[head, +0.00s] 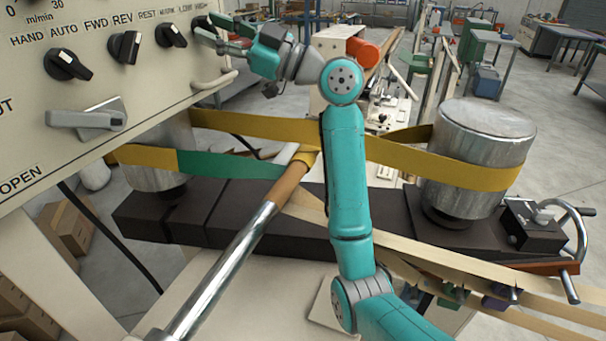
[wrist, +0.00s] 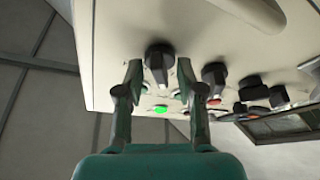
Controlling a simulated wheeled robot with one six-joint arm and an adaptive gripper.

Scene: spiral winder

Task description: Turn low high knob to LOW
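The low high knob is the rightmost knob on the cream control panel (head: 150,75), under the LOW and HIGH lettering. In the head view my gripper (head: 212,30) reaches it from the right and largely hides it. In the wrist view the black knob (wrist: 158,58) stands between the two fingertips of my gripper (wrist: 160,78), which are open on either side of it. Small gaps seem to show beside the knob, and I cannot tell whether either finger touches it. Which way its pointer faces is not clear.
Three other black knobs, HAND AUTO (head: 68,63), FWD REV (head: 125,47) and REST (head: 171,33), sit to the left. A grey lever switch (head: 88,118) is below them. A lit green button (wrist: 160,108) shows near the fingers. A yellow belt (head: 400,152) runs behind my arm.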

